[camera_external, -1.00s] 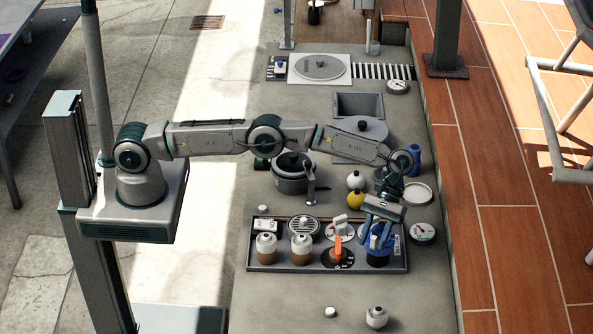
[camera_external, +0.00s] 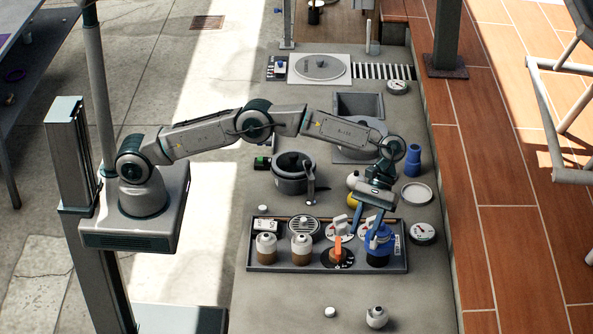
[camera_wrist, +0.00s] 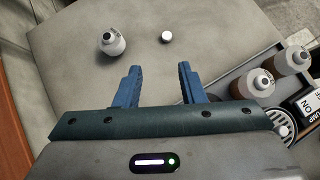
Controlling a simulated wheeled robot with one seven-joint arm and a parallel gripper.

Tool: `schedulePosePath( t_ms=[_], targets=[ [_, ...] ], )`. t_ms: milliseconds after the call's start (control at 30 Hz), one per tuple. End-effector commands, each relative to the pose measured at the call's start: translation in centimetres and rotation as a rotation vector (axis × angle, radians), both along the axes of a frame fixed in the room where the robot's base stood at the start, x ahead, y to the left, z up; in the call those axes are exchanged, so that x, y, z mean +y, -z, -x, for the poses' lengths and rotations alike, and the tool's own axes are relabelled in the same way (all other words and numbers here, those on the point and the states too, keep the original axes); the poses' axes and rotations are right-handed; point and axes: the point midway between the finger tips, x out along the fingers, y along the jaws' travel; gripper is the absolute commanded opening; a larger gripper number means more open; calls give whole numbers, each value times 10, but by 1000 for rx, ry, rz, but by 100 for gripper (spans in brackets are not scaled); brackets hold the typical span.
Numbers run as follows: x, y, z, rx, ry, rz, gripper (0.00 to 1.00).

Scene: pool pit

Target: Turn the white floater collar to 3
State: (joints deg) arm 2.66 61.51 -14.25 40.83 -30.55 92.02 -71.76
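Two brown jars with white collars and tops stand in the tray (camera_external: 256,267), a left one (camera_external: 265,247) and a right one (camera_external: 301,248); both show in the wrist view, at right (camera_wrist: 298,58) (camera_wrist: 262,82). A similar white-topped item (camera_external: 376,317) stands outside the tray, also upper left in the wrist view (camera_wrist: 111,42). Which one is the white floater is unclear, and no collar numbers are readable. My gripper (camera_external: 365,237) is open and empty, above the tray's right end by a blue-topped dark container (camera_external: 381,236). Its blue fingers (camera_wrist: 158,70) are apart with nothing between them.
An orange-handled dial (camera_external: 338,250) and white knobs (camera_external: 341,223) sit in the tray. A small white cap (camera_external: 330,312) lies on the grey counter in front. A pot (camera_external: 291,183), blue cylinder (camera_external: 413,160) and round gauge (camera_external: 422,232) stand nearby. The front counter is mostly clear.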

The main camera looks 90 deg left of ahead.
Motion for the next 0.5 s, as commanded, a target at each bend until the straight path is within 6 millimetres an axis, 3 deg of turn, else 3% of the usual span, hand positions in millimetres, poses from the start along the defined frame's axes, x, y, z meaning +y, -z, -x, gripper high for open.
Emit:
schedulePosePath(
  t_ms=[500],
  targets=[
    [-48,-40,50,-2,1,0,36]
  ],
)
